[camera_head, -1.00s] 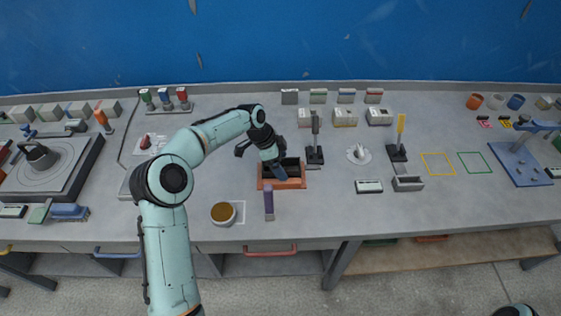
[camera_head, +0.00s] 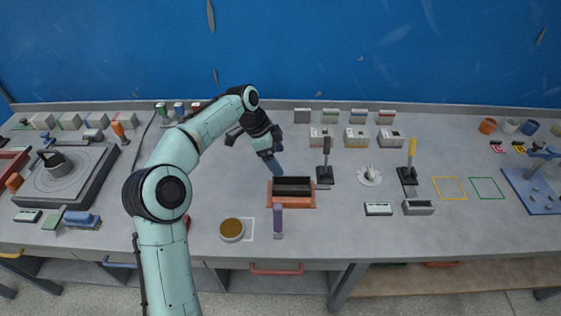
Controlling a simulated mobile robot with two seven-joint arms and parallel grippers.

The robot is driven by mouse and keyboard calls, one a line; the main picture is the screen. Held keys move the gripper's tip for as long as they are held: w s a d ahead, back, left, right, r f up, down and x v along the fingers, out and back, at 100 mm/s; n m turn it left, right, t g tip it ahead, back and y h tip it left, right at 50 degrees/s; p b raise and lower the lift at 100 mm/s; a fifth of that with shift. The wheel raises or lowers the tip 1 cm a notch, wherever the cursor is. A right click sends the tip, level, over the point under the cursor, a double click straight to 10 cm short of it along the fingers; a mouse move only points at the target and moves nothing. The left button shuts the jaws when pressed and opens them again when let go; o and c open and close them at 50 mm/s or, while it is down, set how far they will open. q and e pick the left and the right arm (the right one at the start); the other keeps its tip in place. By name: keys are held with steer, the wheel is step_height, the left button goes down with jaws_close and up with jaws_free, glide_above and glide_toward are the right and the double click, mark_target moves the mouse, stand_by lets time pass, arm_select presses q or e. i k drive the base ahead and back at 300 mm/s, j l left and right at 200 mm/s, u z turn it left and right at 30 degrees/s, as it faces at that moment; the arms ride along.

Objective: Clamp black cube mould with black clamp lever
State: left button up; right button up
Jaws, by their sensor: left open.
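A black rectangular mould (camera_head: 292,185) sits inside an orange-brown frame (camera_head: 291,201) in the middle of the bench. A clamp with an upright black lever (camera_head: 327,150) stands just right and behind the frame, on a dark base. My left gripper (camera_head: 276,168) is open, just behind and left of the mould, pointing down toward it. It looks apart from the mould, and nothing shows between its fingers. The clamp's contact with the frame is too small to tell. My right gripper is out of view.
A yellow-handled clamp (camera_head: 411,158) and a white round piece (camera_head: 370,175) stand to the right. A purple-handled tool (camera_head: 278,219) and a brown-topped round pot (camera_head: 232,230) lie in front. Small boxes (camera_head: 357,136) line the back.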

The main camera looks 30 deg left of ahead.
mark_target(327, 143)
steer(key=k, duration=1)
